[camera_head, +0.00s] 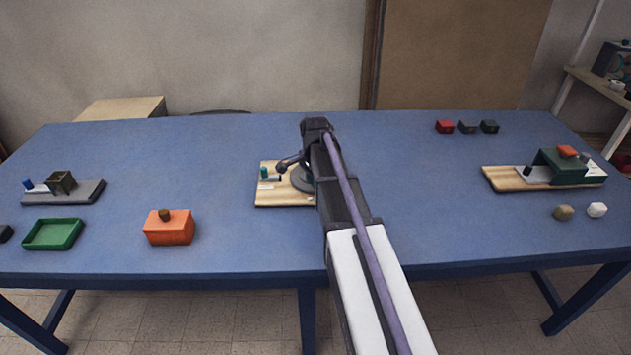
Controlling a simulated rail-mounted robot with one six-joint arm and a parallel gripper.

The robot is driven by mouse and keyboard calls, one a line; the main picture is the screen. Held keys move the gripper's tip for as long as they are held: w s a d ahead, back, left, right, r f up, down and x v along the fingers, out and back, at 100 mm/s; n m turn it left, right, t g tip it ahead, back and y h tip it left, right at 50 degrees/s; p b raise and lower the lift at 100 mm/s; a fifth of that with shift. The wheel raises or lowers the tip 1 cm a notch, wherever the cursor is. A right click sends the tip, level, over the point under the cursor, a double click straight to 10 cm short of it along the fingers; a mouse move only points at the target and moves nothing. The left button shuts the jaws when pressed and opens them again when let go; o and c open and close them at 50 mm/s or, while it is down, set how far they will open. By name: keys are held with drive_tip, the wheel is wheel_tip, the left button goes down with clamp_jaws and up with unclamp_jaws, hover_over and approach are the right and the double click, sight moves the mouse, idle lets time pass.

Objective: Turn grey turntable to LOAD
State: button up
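The grey turntable (301,184) sits on a pale wooden board (267,196) in the middle of the blue table. Only its left part shows; my arm covers the rest. A dark grey bar with a rounded end (288,163) shows over the turntable's left side; I cannot tell whether it belongs to the turntable or to my arm. A small green piece (264,173) and a thin dark pin stand on the board, with small pale labels too small to read. My arm reaches over the board from the front, and my gripper's fingers are hidden.
An orange box with a brown knob (168,232), a green tray (53,234) and a grey board (83,194) are at the left. At the right are a wooden board with a green housing (566,170), three small blocks (467,127) and two lumps. Blue table (225,150) between them is clear.

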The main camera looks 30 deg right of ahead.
drive_tip(key=shift+r, duration=0.1)
wheel_tip(320, 180, up, 11)
drive_tip(key=p, duration=1)
drive_tip(key=shift+f+p, duration=0.2)
drive_tip(key=shift+p, duration=0.2)
drive_tip(key=s+a+n, duration=1.6)
drive_tip(key=s+a, duration=0.1)
drive_tip(key=a, duration=0.2)
drive_tip(key=shift+s+a+n, duration=0.25)
drive_tip(key=shift+a+n, duration=0.05)
